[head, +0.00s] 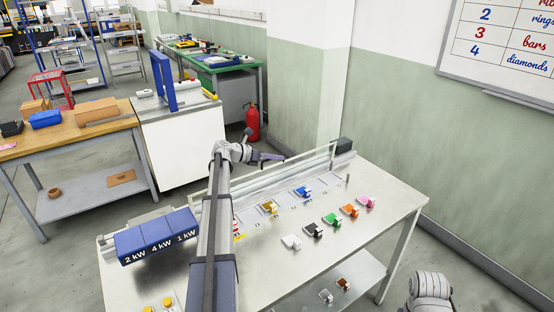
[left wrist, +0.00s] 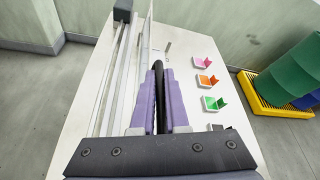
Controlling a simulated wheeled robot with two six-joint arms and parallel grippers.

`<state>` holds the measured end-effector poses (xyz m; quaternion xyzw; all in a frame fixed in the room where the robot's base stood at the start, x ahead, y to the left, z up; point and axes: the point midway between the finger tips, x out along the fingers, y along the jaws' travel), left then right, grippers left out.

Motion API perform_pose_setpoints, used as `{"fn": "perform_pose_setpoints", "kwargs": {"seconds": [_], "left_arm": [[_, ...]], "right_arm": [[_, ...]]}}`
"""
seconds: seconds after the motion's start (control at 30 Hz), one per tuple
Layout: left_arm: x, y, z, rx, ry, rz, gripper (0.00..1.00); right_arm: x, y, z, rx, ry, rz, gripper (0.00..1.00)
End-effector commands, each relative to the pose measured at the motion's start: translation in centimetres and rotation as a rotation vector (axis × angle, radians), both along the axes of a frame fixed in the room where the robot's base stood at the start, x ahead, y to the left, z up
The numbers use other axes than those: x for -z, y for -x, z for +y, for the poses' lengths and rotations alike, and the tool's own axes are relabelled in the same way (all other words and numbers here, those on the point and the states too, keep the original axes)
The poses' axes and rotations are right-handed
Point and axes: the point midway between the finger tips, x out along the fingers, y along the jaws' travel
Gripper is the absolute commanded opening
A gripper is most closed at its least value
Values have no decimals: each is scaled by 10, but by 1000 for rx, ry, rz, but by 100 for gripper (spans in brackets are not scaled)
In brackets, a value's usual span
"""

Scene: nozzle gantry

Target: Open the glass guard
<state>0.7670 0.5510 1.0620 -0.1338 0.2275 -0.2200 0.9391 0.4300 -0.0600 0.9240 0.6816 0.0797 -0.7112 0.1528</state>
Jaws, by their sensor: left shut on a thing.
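The glass guard (head: 334,154) is a clear, thin-edged panel standing along the back of the grey bench, in front of the gantry rail. In the left wrist view its edge (left wrist: 147,40) runs away from me just beyond the fingers. My left gripper (head: 279,157) reaches over the bench to the guard's upper side, its purple fingers pointing right. In the left wrist view the fingers (left wrist: 158,68) are shut on a dark bar (left wrist: 157,75), which looks like the guard's handle. My arm hides the guard's left part. My right gripper is out of view.
Coloured clips, including a green one (head: 331,219) and a pink one (head: 366,202), stand on the bench (head: 365,240). Blue 1, 2 and 4 kW blocks (head: 158,236) sit at its left. A red extinguisher (head: 252,122) stands behind. Green drums (left wrist: 290,75) are right in the wrist view.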

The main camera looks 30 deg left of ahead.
Motion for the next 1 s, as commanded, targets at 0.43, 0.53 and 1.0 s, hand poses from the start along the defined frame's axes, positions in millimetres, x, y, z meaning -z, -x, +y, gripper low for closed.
{"fn": "perform_pose_setpoints", "kwargs": {"seconds": [0.43,0.53,1.0], "left_arm": [[0,0,1,-1,-2,1,24],[0,0,1,-1,-2,0,35],[-3,5,3,0,-1,0,42]], "right_arm": [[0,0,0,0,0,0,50],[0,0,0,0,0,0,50],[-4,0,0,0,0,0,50]]}}
